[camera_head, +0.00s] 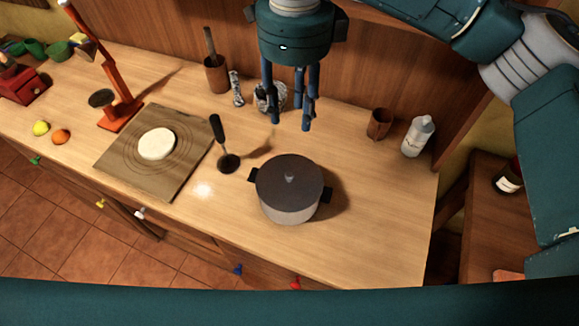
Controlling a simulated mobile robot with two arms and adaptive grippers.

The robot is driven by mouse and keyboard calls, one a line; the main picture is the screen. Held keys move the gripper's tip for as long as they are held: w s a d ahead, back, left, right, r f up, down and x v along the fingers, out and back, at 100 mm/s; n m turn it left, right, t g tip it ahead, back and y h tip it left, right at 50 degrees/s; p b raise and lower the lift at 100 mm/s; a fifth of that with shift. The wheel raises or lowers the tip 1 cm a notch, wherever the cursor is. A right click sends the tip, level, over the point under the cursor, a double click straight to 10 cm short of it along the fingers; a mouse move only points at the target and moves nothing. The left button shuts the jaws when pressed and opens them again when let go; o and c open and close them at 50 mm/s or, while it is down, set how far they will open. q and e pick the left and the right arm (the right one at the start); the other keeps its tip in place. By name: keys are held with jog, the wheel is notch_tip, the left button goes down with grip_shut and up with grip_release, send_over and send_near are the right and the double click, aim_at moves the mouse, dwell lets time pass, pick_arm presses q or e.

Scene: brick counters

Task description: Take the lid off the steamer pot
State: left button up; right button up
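The steamer pot (292,214) stands on the wooden counter, with a light grey body and dark side handles. Its dark lid (275,190) is on top of it, with a small grey knob (289,178) at the middle. My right gripper (290,124) points down above the counter and appears in the picture just above the pot, apart from the lid. Its blue fingers are spread with nothing between them. My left gripper does not show.
A dark ladle-like utensil (228,163) stands left of the pot, beside a board (190,165) with pale dough (156,144). A brown cup (379,124) and white bottle (418,136) stand at the back right. The counter right of the pot is clear.

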jog(key=f, duration=0.1)
jog(key=b, duration=1)
send_over(290, 174)
notch_tip(290, 174, down, 9)
jog(key=f, duration=0.1)
jog(key=f+p, duration=0.1)
jog(key=f, duration=0.1)
jog(key=f+p, duration=0.1)
jog(key=f, duration=0.1)
jog(key=shift+s+d+f, duration=0.15)
jog(key=shift+d+f, duration=0.05)
jog(key=shift+d, duration=0.1)
jog(key=f+p, duration=0.2)
jog(key=f, duration=0.1)
jog(key=f+p, duration=0.1)
jog(key=shift+a+f, duration=0.35)
jog(key=shift+f, duration=0.05)
jog(key=shift+w+f, duration=0.2)
jog(key=shift+f, duration=0.15)
grip_shut()
